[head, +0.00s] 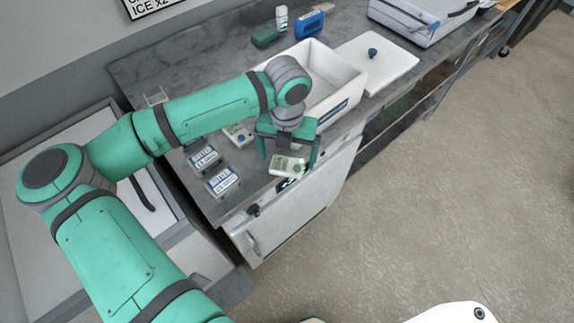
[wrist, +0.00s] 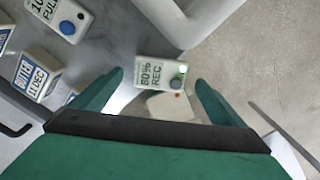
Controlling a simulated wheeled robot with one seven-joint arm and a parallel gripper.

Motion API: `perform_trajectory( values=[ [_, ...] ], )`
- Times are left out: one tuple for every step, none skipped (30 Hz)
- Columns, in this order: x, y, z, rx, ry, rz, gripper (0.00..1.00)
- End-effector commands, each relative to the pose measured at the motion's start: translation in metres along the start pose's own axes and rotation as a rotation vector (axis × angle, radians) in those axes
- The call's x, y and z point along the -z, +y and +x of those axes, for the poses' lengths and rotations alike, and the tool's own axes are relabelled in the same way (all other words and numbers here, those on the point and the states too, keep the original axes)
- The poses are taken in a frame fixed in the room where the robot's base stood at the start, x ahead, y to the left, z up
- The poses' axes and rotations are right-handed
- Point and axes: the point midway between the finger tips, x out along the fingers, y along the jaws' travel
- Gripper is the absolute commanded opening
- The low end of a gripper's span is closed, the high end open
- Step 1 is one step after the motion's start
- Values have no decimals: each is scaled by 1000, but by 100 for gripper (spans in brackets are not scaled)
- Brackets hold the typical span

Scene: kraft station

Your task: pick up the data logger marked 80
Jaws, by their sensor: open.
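The data logger marked 80 (head: 287,166) is a small pale box with a dark round knob, near the counter's front edge. In the wrist view the logger (wrist: 152,75) reads "80% REC" and shows a small green light. My gripper (head: 288,158) is open, its green fingers on either side of the logger. In the wrist view my gripper (wrist: 158,79) has a visible gap beside the logger on each side. Whether the fingertips are down at its height is hard to tell.
Another logger (wrist: 65,17), marked 100 with a blue knob, lies left. Two labelled cartons (head: 222,181) (head: 204,158) stand on the counter (head: 185,88). A white bin (head: 335,72) is behind my gripper. A pale object with a red dot (wrist: 170,106) shows below the 80 logger.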

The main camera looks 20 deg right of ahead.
Motion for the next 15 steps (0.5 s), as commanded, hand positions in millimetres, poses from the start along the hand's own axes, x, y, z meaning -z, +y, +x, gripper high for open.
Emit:
perform_trajectory(
  values=[
    [1, -1, 8, 2, 2, 0, 94],
    [1, 0, 12, 2, 2, 0, 94],
    [1, 0, 16, 2, 2, 0, 94],
    [1, 0, 19, 1, 1, 0, 94],
    [0, 0, 22, 1, 0, 0, 94],
    [1, 0, 24, 1, 1, 0, 94],
    [1, 0, 26, 1, 1, 0, 94],
    [1, 0, 27, 1, 1, 0, 94],
    [1, 0, 27, 0, 1, 0, 94],
    [1, 0, 27, 0, 0, 0, 94],
    [0, 0, 27, 0, 0, 0, 94],
    [0, 0, 27, 0, 0, 0, 94],
    [0, 0, 27, 0, 0, 0, 94],
    [0, 0, 27, 0, 0, 0, 94],
    [0, 0, 27, 0, 0, 0, 89]
  ],
)
